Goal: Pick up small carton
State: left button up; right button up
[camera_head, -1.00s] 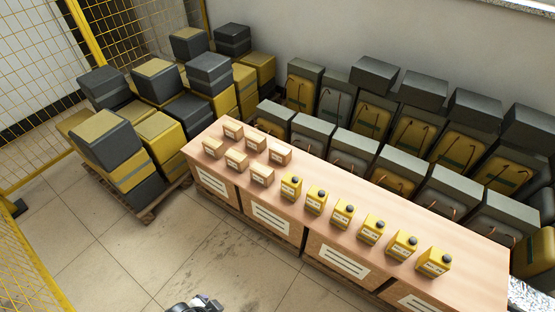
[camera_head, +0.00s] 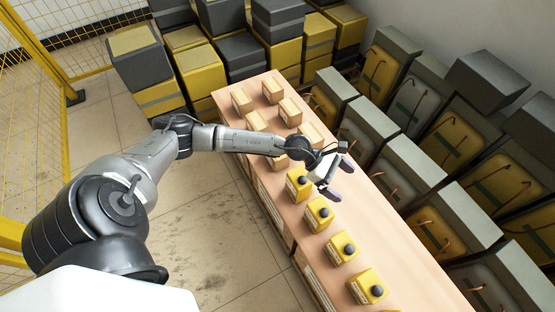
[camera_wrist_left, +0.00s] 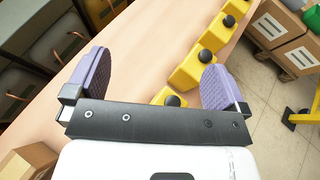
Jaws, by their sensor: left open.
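Several small tan cartons stand in two rows at the far end of the wooden table, among them a near right carton (camera_head: 311,133), a far right carton (camera_head: 272,87) and a far left carton (camera_head: 242,101). A near left carton is partly hidden behind my left forearm. My left gripper (camera_head: 338,178) is open and empty, above the table just past the cartons, beside the first yellow canister. In the left wrist view its purple fingers are wide apart, and a brown carton (camera_wrist_left: 30,162) shows at the lower left corner, outside the fingers. My right gripper is not in view.
Grey and yellow cases (camera_head: 380,70) stand close along the right side. Stacked boxes (camera_head: 138,55) stand beyond the far end. Floor at the left is clear up to a yellow mesh fence (camera_head: 35,100).

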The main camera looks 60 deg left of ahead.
pick_arm(q)
jog(key=s+a+f+m+g+y+b, duration=0.15)
jog(key=a+y, duration=0.25)
jog(key=a, duration=0.6)
jog(key=s+a+f+m+g+y+b, duration=0.1)
jog(key=a+f+m+g+y, duration=0.15)
jog(key=a, duration=0.75)
jog(key=s+a+f+m+g+y+b, duration=0.1)
jog(key=a+m+g+y+b, duration=0.3)
jog(key=a, duration=0.7)
jog(key=shift+n+t+y, duration=0.35)
jog(key=shift+n+t, duration=0.35)
jog(key=shift+n, duration=0.1)
jog(key=f, duration=0.8)
jog(key=shift+s+d+f+b, duration=0.25)
jog(key=shift+d+f+b, duration=0.05)
jog(key=shift+d+b, duration=0.1)
notch_tip(320, 180, down, 4)
jog(key=b, duration=0.3)
jog(key=shift+f, duration=0.55)
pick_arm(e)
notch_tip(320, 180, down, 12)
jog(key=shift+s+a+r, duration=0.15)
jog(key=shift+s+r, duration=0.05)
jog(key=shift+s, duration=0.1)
pick_arm(q)
jog(key=shift+r, duration=0.1)
